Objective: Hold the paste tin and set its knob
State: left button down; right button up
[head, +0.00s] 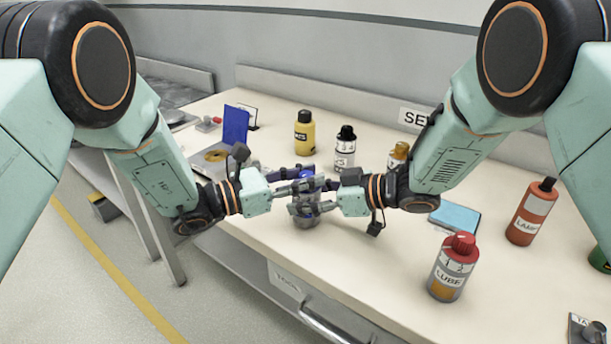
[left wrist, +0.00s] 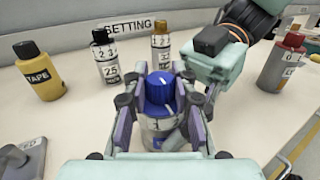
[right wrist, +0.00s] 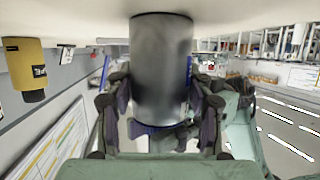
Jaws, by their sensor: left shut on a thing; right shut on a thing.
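The paste tin (head: 306,220) is a grey cylinder standing upright near the table's front edge, with a blue knob (left wrist: 159,90) on top. The knob bears a white pointer line, and a pale numbered band (left wrist: 157,126) shows partly below it. My left gripper (head: 297,185) comes in from the left at the knob's height, its fingers closed on both sides of the knob. My right gripper (head: 308,206) is lower, its fingers closed around the tin's body, which fills the middle of the right wrist view (right wrist: 161,70). The fingers hide much of the tin in the head view.
A red-capped bottle (head: 450,270), an orange bottle (head: 530,215) and a light-blue pad (head: 455,216) are right.

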pick_arm(q)
jog(key=shift+s+n+t+y, duration=0.1)
jog(key=shift+n+t+y, duration=0.7)
jog(key=shift+t, duration=0.5)
jog(key=c, duration=1)
grip_release()
jog(key=shift+c, duration=0.2)
jog(key=shift+a, duration=0.1)
jog(key=v, duration=1.1)
jog(key=shift+s+a, duration=0.25)
